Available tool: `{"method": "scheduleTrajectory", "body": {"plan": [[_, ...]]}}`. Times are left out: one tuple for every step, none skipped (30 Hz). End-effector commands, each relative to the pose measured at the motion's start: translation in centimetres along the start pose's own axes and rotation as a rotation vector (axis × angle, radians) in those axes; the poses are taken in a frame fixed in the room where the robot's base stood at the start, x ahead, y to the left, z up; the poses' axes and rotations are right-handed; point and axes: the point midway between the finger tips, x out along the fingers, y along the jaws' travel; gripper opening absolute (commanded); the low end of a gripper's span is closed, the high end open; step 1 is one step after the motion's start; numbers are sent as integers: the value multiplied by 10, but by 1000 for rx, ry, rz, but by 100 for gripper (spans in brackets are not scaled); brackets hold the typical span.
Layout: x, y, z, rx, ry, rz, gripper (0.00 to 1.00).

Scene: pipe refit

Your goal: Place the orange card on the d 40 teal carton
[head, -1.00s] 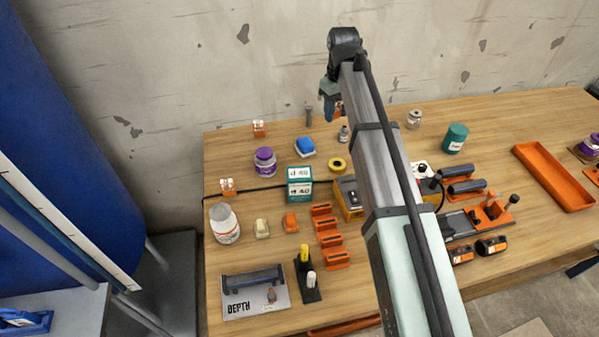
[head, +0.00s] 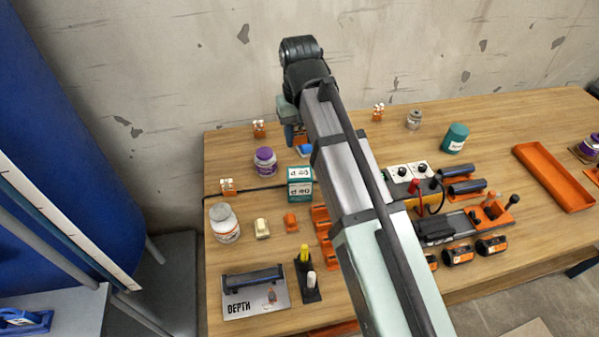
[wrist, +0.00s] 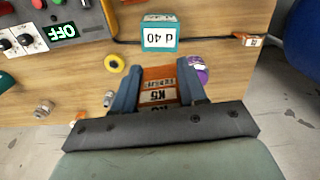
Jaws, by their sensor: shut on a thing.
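The teal carton marked d 40 (head: 300,184) stands upright on the table, left of my arm in the head view. It also shows in the wrist view (wrist: 160,35), ahead of my gripper (wrist: 158,90). My gripper is shut on the orange card (wrist: 158,76), which carries white labels with dark print, one reading K5. The card is held apart from the carton.
A purple-lidded jar (head: 265,162) stands left of and behind the carton. A yellow ring (wrist: 115,63) lies beside the carton. A dark cable runs past it.

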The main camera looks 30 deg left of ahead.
Motion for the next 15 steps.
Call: {"method": "scheduleTrajectory", "body": {"plan": [[0,0,1,22,0,0,13],[0,0,1,32,0,0,13],[1,0,1,44,0,0,13],[2,0,1,49,0,0,13],[3,0,1,53,-1,0,13],[6,0,1,57,-1,0,13],[8,0,1,58,-1,0,13],[11,0,1,59,-1,0,13],[16,0,1,59,-1,0,13],[21,0,1,59,-1,0,13],[25,0,2,58,-2,0,13],[31,0,2,58,-2,0,13],[36,0,2,58,-2,0,13],[41,0,2,58,-2,0,13],[47,0,2,58,-2,0,13]]}}
